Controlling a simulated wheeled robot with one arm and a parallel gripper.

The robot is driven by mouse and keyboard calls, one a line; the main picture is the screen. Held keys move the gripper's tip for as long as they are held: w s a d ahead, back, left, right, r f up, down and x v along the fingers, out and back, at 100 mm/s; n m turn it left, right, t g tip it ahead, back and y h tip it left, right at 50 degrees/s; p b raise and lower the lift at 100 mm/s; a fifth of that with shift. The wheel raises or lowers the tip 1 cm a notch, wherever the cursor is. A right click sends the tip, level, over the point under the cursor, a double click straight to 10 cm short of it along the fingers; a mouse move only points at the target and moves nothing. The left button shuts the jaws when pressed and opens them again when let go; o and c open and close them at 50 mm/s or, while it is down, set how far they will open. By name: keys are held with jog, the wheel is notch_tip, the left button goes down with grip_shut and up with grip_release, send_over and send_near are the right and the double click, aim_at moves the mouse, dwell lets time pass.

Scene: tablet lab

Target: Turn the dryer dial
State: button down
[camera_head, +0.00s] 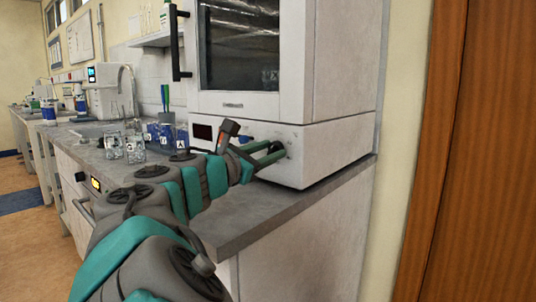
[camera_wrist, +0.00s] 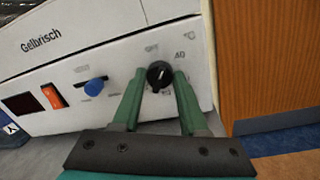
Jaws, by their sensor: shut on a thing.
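The dryer (camera_head: 257,105) is a white cabinet with a dark glass door, standing on a grey counter. Its lower panel shows in the wrist view (camera_wrist: 120,68), tilted, with the name Gelbrisch. The black dial (camera_wrist: 159,75) sits at the right of that panel, with markings around it. My gripper (camera_wrist: 159,78) has its two green fingers on either side of the dial and is shut on it. In the head view my gripper (camera_head: 279,151) reaches the right part of the lower panel, and the dial is hard to make out there.
A blue knob (camera_wrist: 96,86), an orange switch (camera_wrist: 53,95) and a dark display (camera_wrist: 20,104) lie left of the dial. Glassware (camera_head: 124,147) and blue containers (camera_head: 160,136) stand on the counter (camera_head: 255,211) to the left. A wooden door (camera_head: 477,150) is at the right.

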jog(key=m+b, duration=0.2)
jog(key=m, duration=0.1)
jog(key=shift+f+m+h, duration=0.15)
jog(key=shift+m+h, duration=0.15)
jog(key=shift+m, duration=0.1)
jog(key=m+b, duration=0.3)
jog(key=m, duration=0.2)
jog(key=shift+f+h, duration=0.1)
jog(key=shift+h, duration=0.2)
jog(key=m+b, duration=0.3)
jog(key=m, duration=0.1)
jog(key=shift+f+m+g, duration=0.1)
jog(key=shift+m+g, duration=0.2)
jog(key=shift+m, duration=0.1)
jog(key=m+b, duration=0.2)
jog(key=m, duration=0.2)
jog(key=shift+w+h+b, duration=0.1)
jog(key=shift+h+b, duration=0.2)
jog(key=shift+m, duration=0.5)
jog(key=shift+c, duration=2.2)
grip_release()
